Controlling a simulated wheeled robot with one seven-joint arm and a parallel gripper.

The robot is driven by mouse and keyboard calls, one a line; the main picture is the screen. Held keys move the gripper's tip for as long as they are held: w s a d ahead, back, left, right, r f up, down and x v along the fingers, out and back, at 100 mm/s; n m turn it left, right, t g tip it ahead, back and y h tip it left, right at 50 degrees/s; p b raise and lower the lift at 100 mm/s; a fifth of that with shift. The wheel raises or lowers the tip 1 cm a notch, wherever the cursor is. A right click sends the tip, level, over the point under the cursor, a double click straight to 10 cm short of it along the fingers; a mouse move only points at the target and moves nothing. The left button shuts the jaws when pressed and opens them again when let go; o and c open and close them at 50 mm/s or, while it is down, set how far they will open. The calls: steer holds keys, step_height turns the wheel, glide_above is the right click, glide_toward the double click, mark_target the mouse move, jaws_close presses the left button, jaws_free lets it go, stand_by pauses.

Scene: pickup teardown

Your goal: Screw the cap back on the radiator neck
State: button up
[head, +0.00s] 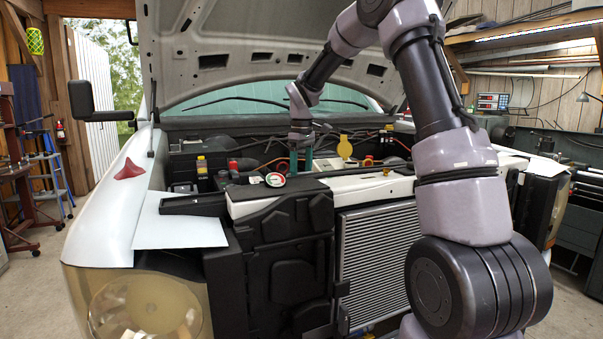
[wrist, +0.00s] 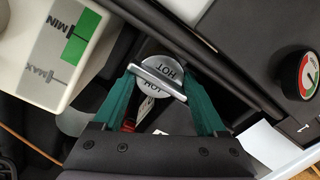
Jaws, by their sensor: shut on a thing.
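The radiator cap (wrist: 157,78) is a round silver cap marked HOT with a raised bar across its middle, seen from above in the wrist view. My gripper (wrist: 158,82) has its teal fingers closed on the two sides of the cap. In the head view my gripper (head: 302,160) points down into the engine bay, behind the black front panel, and the cap is too small to make out there. The radiator neck is hidden beneath the cap and fingers, so I cannot tell whether the cap sits on it.
A white tank with MIN and MAX marks (wrist: 50,45) stands close left of my gripper. A red-white-green gauge (wrist: 308,75) lies to the right and shows on the front panel (head: 275,180). A black bar runs close past the cap. The raised hood (head: 270,40) hangs above.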

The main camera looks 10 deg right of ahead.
steer(key=shift+f, duration=0.15)
steer(key=o, duration=1.3)
